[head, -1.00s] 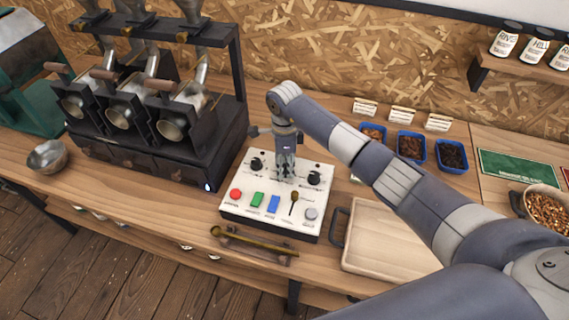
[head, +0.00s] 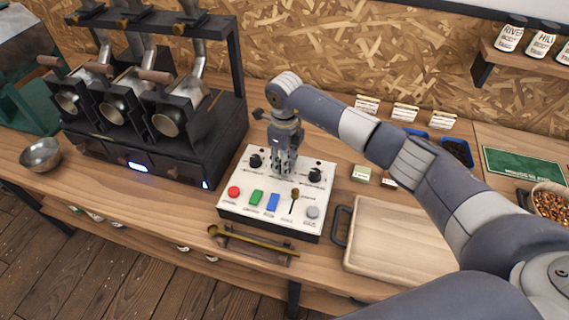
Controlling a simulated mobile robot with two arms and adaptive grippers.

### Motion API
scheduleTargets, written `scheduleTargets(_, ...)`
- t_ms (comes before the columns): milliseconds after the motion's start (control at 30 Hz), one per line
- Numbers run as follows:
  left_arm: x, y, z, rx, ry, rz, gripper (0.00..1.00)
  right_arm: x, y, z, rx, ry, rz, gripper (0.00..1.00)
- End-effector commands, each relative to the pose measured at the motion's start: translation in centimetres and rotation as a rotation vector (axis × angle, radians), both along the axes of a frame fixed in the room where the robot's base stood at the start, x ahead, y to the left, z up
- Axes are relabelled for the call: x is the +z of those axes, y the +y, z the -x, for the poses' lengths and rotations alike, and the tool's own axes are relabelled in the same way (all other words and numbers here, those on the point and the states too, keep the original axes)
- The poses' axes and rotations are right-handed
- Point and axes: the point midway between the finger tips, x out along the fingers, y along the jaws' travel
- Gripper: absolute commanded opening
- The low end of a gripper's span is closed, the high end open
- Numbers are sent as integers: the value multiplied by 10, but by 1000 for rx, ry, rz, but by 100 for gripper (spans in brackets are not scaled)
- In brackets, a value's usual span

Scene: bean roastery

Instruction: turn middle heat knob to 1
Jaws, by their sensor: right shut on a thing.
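The white control panel (head: 228,208) stands on the wooden counter in front of the roaster. A black knob at its left (head: 255,161) and another at its right (head: 315,175) show on the upper row. The middle heat knob sits between them and is hidden under my right gripper (head: 285,172). My right gripper points down onto the panel and is shut on that knob. The knob's pointer and setting cannot be seen. My left gripper is not in view.
A black three-drum roaster (head: 150,115) stands behind left, a metal bowl (head: 41,154) beside it. A long spoon (head: 245,240) lies before the panel. A wooden tray (head: 395,238) is at right. Small label cards (head: 405,112) stand behind my arm.

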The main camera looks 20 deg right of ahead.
Motion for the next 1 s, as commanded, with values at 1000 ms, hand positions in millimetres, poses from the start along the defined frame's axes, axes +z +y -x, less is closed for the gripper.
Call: scheduleTargets(1000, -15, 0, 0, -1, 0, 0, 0, 1, 0, -1, -444, -1, 1, 3)
